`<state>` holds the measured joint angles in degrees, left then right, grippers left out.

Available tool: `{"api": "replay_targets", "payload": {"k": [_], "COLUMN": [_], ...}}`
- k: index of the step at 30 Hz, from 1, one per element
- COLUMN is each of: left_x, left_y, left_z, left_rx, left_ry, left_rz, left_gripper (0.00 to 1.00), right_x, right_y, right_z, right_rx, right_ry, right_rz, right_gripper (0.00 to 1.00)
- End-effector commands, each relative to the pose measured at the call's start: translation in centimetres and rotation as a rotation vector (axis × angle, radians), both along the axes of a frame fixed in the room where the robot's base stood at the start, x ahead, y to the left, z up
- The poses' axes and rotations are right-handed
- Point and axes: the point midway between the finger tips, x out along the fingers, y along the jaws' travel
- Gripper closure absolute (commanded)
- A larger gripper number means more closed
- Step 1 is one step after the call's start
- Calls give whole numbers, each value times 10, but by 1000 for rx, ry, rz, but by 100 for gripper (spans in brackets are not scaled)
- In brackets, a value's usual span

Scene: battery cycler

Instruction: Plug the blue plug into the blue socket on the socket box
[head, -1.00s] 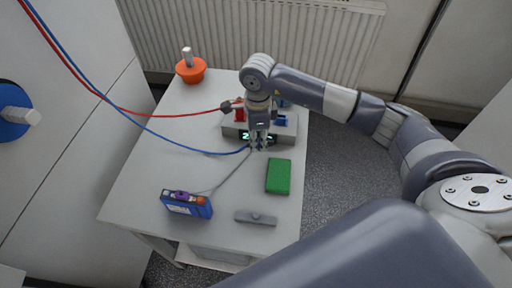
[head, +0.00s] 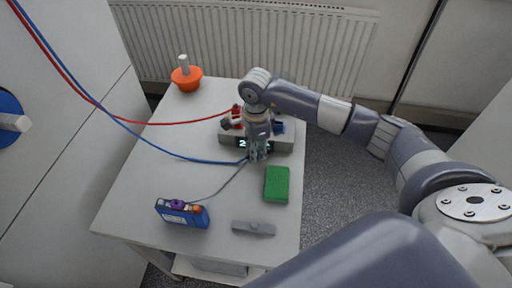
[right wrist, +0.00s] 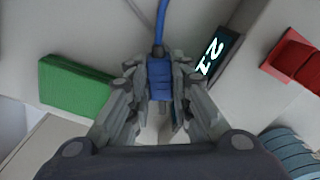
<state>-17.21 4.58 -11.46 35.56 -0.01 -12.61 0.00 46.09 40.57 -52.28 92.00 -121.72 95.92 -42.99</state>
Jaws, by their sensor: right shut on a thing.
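My right gripper (head: 257,157) is shut on the blue plug (right wrist: 159,78), with the blue cable running out of its far end in the right wrist view. In the head view the gripper points down just in front of the socket box (head: 285,146), and the plug is largely hidden between the fingers. The blue socket (head: 278,127) is on top of the box, right of the gripper. The red socket (head: 237,112) is left of it, partly hidden; it also shows in the right wrist view (right wrist: 292,60). The plug is apart from the blue socket. My left gripper is out of view.
A green block (head: 277,184) lies on the table (head: 150,165) in front of the box. A blue battery (head: 182,213) with a thin grey cable and a grey bar (head: 254,228) are nearer. An orange piece (head: 186,77) stands at the back left. A red cable (head: 180,122) crosses the table.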

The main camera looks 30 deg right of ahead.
Motion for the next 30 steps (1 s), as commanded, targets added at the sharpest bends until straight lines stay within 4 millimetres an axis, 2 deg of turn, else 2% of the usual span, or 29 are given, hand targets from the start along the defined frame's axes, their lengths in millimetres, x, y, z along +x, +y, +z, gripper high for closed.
{"api": "replay_targets", "payload": {"k": [4,14,15,18,30], "left_x": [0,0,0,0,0], "left_y": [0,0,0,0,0], "left_z": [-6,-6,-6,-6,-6], "left_rx": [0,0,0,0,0], "left_ry": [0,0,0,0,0], "left_rz": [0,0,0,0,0], "left_gripper": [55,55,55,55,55], "right_x": [0,0,0,0,3], "right_y": [0,0,0,0,-1], "right_z": [-9,-11,-11,-11,-9], "right_rx": [0,0,0,0,-1], "right_ry": [-2,-2,-2,-2,-8], "right_rz": [0,0,0,0,-3], "right_gripper": [100,100,76,57,57]}}
